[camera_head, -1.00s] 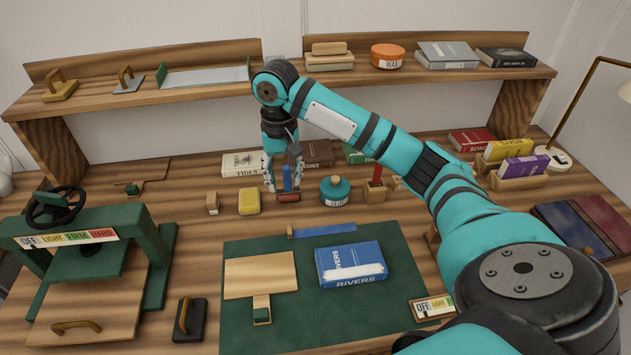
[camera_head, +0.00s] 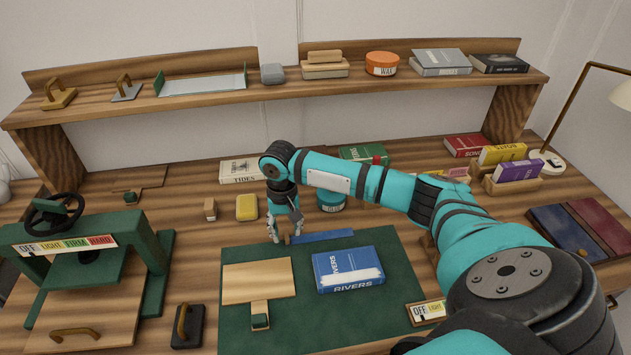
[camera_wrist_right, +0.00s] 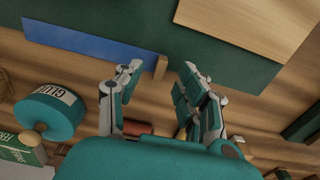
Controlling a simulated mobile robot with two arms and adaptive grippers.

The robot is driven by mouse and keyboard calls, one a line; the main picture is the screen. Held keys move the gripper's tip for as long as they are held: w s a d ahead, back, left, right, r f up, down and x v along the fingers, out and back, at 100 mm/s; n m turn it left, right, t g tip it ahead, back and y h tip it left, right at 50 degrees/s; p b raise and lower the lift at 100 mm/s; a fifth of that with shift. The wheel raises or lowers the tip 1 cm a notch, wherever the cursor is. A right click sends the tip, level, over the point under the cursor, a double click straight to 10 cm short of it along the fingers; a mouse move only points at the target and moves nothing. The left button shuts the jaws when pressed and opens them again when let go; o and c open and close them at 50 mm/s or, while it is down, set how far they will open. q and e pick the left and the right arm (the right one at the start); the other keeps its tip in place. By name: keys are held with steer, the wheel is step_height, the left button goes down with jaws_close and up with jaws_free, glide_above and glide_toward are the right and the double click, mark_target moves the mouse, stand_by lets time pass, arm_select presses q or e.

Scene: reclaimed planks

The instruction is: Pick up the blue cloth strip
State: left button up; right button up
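The blue cloth strip (camera_head: 325,236) lies flat along the back of the green mat (camera_head: 400,300), with a small wooden tab at its left end. In the right wrist view the strip (camera_wrist_right: 90,40) runs in from the upper left, and its wooden tab (camera_wrist_right: 160,68) appears between the two fingertips. My right gripper (camera_head: 286,239) points down at that left end, its fingers (camera_wrist_right: 160,72) spread and nothing visibly held. Whether the fingers touch the tab cannot be told. My left gripper is not in view.
A blue book (camera_head: 348,270) and a wooden board (camera_head: 258,281) lie on the mat in front of the strip. A yellow block (camera_head: 246,207) stands left of my gripper. A teal glue pot (camera_wrist_right: 48,115) is near the wrist. A green press (camera_head: 90,250) stands at left.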

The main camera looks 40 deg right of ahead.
steer(key=shift+f, duration=1.05)
jaws_close()
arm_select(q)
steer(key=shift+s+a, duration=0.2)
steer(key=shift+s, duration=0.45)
arm_select(e)
steer(key=shift+r, duration=0.1)
